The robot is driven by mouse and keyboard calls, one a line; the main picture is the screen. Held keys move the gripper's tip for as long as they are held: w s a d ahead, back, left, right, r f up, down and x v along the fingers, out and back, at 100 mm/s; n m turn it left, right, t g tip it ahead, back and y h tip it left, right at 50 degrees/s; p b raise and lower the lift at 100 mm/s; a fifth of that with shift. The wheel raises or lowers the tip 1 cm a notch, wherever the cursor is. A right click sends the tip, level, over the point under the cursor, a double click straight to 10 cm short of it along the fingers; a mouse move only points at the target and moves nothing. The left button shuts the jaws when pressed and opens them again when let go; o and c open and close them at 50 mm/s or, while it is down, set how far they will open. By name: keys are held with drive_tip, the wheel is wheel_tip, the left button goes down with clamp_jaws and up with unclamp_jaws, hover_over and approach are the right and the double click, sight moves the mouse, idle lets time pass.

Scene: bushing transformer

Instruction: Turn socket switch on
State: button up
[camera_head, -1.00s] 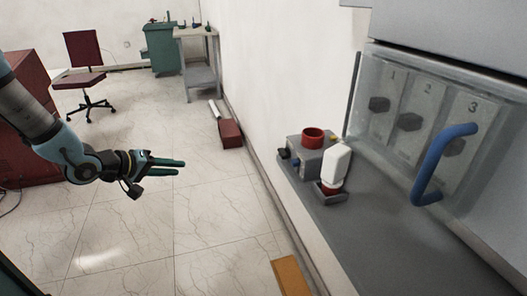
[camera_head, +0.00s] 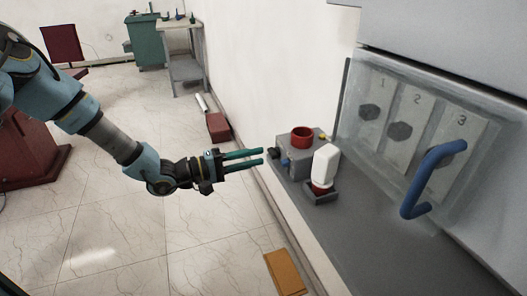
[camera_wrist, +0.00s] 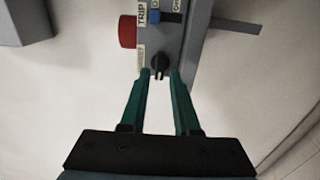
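A grey control box (camera_head: 297,160) stands at the left end of the grey counter. A small black rotary switch (camera_wrist: 159,63) is on its face in the wrist view, and in the head view it shows as a dark knob (camera_head: 274,153) on the left side. My gripper (camera_head: 262,156) is left of the box, its two green fingers pointing at this knob. In the wrist view my gripper (camera_wrist: 159,76) is open, and the knob lies just beyond the gap between the fingertips. I cannot tell whether they touch it.
A red button (camera_wrist: 127,31) and a blue part (camera_wrist: 171,16) sit near the knob. A white bottle-like object (camera_head: 325,165) stands beside the box. A clear cover with a blue handle (camera_head: 432,178) is at right. Open floor lies left.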

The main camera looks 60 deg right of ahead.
sight(269, 154)
drive_tip(key=shift+x, duration=1.55)
clamp_jaws()
